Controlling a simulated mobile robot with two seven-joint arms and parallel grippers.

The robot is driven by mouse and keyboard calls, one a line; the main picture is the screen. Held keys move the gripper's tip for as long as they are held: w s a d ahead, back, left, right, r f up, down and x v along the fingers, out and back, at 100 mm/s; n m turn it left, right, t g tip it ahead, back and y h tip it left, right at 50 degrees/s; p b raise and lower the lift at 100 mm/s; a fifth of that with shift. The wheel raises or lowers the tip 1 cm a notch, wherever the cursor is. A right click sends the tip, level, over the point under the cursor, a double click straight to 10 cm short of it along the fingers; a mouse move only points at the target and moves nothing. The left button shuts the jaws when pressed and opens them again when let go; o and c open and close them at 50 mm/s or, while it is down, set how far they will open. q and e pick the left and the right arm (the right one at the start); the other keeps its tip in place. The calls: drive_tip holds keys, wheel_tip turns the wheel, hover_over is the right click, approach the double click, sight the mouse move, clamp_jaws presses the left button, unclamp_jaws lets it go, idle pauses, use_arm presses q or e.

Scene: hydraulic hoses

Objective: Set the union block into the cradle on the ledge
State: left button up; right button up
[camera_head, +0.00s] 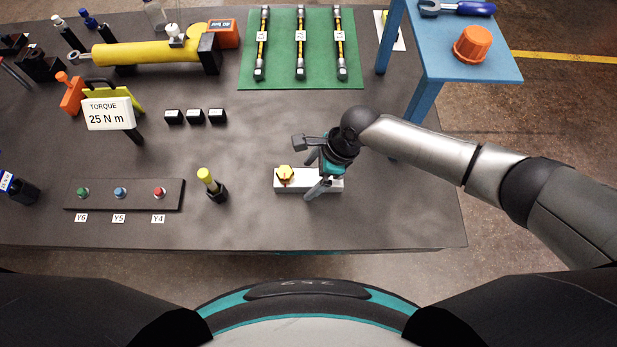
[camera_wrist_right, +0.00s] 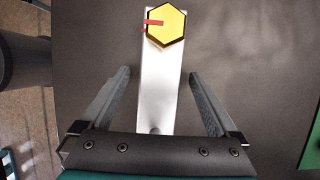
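The union block, a long white block (camera_head: 330,185) with a yellow hex nut (camera_head: 285,174) at its left end, lies on the dark bench near the front edge. My right gripper (camera_head: 315,174) is over the block with one finger on each long side. In the right wrist view the open fingers (camera_wrist_right: 159,78) show a gap on both sides of the white block (camera_wrist_right: 160,90). The yellow nut (camera_wrist_right: 167,25) with a red mark lies beyond the fingertips. I cannot make out a cradle. My left gripper is not in view.
A blue side table (camera_head: 495,62) at the right holds an orange cap (camera_head: 473,44) and a wrench. A green mat (camera_head: 282,75) carries several hoses. A yellow-topped post (camera_head: 210,183) stands left of the block, near a button panel (camera_head: 100,205). Bare bench lies between.

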clamp_jaws()
idle(0.6)
